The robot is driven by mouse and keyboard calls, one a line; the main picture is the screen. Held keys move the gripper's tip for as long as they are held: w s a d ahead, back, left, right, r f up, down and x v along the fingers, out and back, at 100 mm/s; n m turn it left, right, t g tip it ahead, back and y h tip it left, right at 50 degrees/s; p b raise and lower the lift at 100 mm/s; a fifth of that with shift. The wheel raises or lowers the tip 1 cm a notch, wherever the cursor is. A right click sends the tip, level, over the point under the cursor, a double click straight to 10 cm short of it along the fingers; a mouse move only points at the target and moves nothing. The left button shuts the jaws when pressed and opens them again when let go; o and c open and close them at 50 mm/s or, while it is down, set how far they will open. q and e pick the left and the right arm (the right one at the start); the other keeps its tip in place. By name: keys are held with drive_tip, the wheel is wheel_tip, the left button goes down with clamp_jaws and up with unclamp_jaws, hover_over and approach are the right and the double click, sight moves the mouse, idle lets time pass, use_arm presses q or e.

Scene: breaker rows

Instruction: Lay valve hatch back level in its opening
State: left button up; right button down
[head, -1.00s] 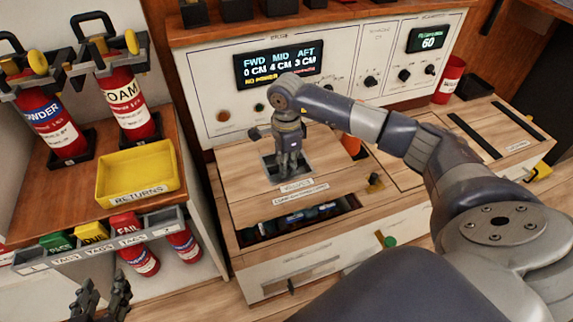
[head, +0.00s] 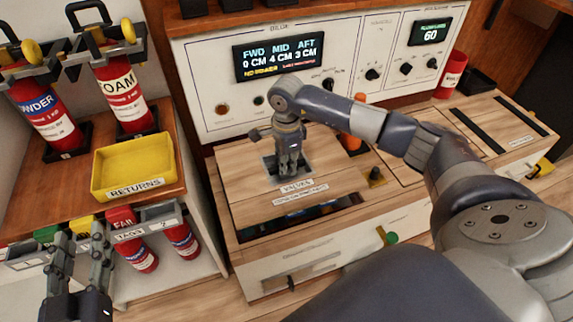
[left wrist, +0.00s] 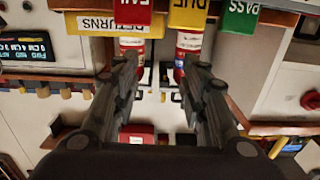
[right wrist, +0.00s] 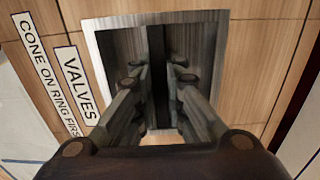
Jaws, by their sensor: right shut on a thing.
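The valve hatch (head: 238,186) is a wooden panel with a VALVES label and a recessed metal pull. It lies over most of its opening (head: 345,205) in the cabinet top. A dark gap with blue and dark parts inside shows along its front edge. My right gripper (head: 289,170) points down into the recess and is shut on the pull bar (right wrist: 157,50), which shows between the fingers in the right wrist view. Whether the hatch's back edge is seated cannot be told. My left gripper (head: 80,235) is open and empty, in front of the tag shelf at the left.
A yellow RETURNS tray (head: 133,168) and fire extinguishers (head: 122,90) stand at the left. A panel with a display (head: 280,60) rises behind the hatch.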

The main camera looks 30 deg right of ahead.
drive_tip(key=shift+w+f+b, duration=0.1)
drive_tip(key=shift+f+b, duration=0.25)
drive_tip(key=shift+f, duration=0.15)
drive_tip(key=shift+f+b, duration=0.45)
drive_tip(key=shift+f, duration=0.2)
use_arm(q)
wheel_tip(320, 180, up, 9)
drive_tip(key=s+t+h, duration=0.1)
drive_tip(key=t+h, duration=0.1)
drive_tip(key=t, duration=0.3)
drive_tip(key=shift+s+d, duration=0.3)
drive_tip(key=shift+d, duration=0.1)
use_arm(e)
drive_tip(key=shift+f, duration=0.25)
use_arm(q)
drive_tip(key=shift+r, duration=0.15)
drive_tip(key=shift+w+f, duration=0.15)
drive_tip(key=shift+f, duration=0.1)
